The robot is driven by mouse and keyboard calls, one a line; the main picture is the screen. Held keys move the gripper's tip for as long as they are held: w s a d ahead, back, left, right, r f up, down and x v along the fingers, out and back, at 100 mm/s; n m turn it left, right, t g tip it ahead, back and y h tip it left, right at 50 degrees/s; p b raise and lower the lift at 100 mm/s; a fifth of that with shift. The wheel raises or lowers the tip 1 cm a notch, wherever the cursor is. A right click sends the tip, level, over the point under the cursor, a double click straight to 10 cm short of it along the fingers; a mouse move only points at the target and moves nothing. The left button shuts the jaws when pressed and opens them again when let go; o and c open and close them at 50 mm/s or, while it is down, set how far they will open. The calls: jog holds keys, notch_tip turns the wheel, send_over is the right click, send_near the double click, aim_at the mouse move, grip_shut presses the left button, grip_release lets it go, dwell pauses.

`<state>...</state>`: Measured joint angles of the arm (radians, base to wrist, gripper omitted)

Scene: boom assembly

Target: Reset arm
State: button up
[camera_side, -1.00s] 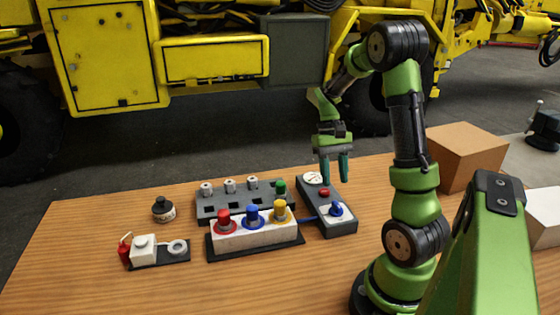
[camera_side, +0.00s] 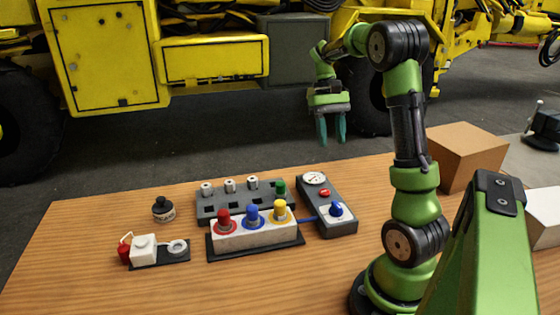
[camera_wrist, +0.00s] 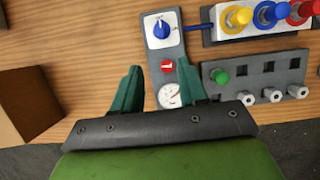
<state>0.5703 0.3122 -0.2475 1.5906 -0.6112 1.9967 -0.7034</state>
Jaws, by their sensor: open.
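My gripper (camera_side: 331,128) is open and empty, raised above the far part of the table. Its two teal fingers point down, apart from each other. In the wrist view my gripper (camera_wrist: 160,84) has its fingers spread over the grey control box (camera_wrist: 154,25). That control box (camera_side: 340,227) carries a round gauge, a red button and a blue knob. Nothing is held, and my gripper touches nothing.
A white block with red (camera_side: 225,217), blue and yellow plugs stands before a grey socket rack (camera_side: 230,206). A dark bottle (camera_side: 163,211) and a small white device (camera_side: 144,247) are left. A cardboard box (camera_side: 465,155) stands right. A yellow machine (camera_side: 105,60) is behind.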

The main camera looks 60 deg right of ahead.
jog(key=a+r+n+t, duration=0.1)
jog(key=a+t, duration=0.2)
jog(key=a, duration=0.6)
jog(key=s+a+r+n+t, duration=0.1)
jog(key=a+t, duration=0.3)
jog(key=a, duration=0.5)
jog(key=a+r+n+t+h, duration=0.1)
jog(key=a+n+t, duration=0.2)
jog(key=a, duration=0.6)
jog(key=shift+s+a, duration=0.15)
jog(key=shift+a, duration=0.1)
